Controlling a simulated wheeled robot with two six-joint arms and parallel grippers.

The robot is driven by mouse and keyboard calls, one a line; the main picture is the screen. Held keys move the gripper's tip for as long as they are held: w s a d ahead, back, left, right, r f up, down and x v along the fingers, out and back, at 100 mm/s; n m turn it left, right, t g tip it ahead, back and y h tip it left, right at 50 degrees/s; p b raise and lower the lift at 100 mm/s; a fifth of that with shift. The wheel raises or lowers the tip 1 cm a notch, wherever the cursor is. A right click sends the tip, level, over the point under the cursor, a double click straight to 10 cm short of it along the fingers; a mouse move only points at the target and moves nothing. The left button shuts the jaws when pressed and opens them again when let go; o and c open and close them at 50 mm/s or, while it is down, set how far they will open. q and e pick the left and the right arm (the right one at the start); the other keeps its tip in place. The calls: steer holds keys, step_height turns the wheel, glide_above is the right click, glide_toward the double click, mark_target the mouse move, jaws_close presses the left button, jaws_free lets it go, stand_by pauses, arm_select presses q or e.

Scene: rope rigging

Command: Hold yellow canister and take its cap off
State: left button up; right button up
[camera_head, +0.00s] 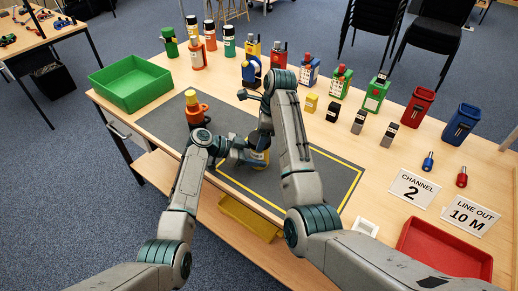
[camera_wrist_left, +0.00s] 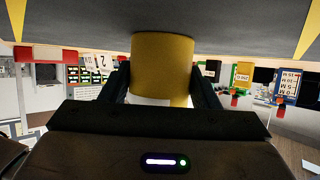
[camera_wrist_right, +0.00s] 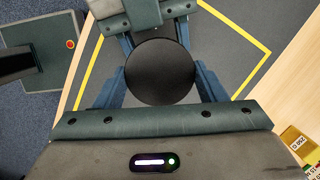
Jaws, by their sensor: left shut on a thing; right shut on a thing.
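The yellow canister (camera_head: 258,158) stands on the dark mat, partly hidden by my arms. My left gripper (camera_head: 243,153) is shut around its side. In the left wrist view the canister (camera_wrist_left: 162,55) sits between both fingers, with a pale label band below the yellow. My right gripper (camera_wrist_right: 162,72) is above the canister, fingers pointing down. It is shut on the round black cap (camera_wrist_right: 160,88), seen from above between its fingers. I cannot tell whether the cap is still seated or loose, as my right arm hides the joint.
An orange piece with a yellow top (camera_head: 195,108) stands on the mat's left, near my left arm. A green bin (camera_head: 131,84) is at the back left. Canisters, radios and small blocks line the back. A red tray (camera_head: 444,250) is at the front right. The mat's right part is clear.

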steer(key=n+g, duration=0.1)
steer(key=n, duration=0.4)
steer(key=shift+w+n, duration=0.1)
steer(key=shift+n, duration=0.3)
steer(key=n+g+h, duration=0.1)
steer(key=n, duration=0.3)
steer(key=shift+a, duration=0.1)
steer(key=o, duration=0.8)
steer(key=shift+w, duration=0.1)
